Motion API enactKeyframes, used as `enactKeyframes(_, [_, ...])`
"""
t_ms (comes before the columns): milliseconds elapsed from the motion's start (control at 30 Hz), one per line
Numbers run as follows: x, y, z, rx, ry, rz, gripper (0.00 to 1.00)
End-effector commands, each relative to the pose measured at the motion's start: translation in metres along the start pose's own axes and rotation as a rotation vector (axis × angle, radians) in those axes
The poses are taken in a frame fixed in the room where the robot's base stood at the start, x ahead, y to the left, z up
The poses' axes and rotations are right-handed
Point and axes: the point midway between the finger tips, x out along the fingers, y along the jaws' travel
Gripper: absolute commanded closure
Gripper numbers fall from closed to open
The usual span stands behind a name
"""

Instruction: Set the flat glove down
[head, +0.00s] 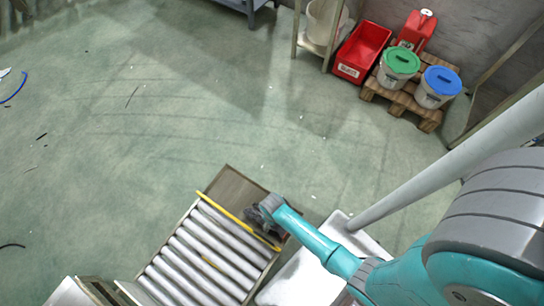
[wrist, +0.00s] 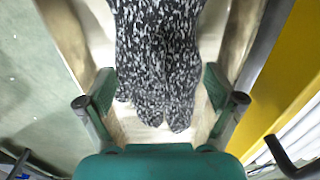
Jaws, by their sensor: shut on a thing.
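The flat glove (wrist: 158,60) is a black, grey and white speckled piece of cloth in the wrist view. Its rounded finger ends point down the picture, towards my gripper's palm. My gripper (wrist: 158,92) is shut on the glove, with one green finger at each side of it. The glove's far end runs out of the top of the view. In the head view my gripper (head: 262,218) is by the wooden end strip of the roller conveyor, and the glove cannot be made out clearly there. A pale surface with brownish sides shows behind the glove; whether the glove touches it I cannot tell.
The roller conveyor (head: 205,255) has a yellow bar (head: 222,212) along its edge, close to my gripper; yellow also fills the wrist view's right side. A red bin (head: 362,50) and two lidded buckets, green (head: 399,64) and blue (head: 438,86), stand far right. Open floor lies left.

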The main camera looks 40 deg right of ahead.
Motion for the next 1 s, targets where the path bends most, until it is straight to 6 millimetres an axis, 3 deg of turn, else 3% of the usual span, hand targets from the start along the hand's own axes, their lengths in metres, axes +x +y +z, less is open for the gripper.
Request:
enactKeyframes(300, [0.032,0.000,-0.001,0.000,0.000,0.000,0.37])
enactKeyframes(700, [0.036,0.000,0.000,0.000,-0.001,0.000,0.37])
enactKeyframes(733, [0.035,0.000,0.000,0.000,-0.001,0.000,0.00])
enactKeyframes(1000, [0.035,0.000,0.000,0.000,-0.001,0.000,0.00])
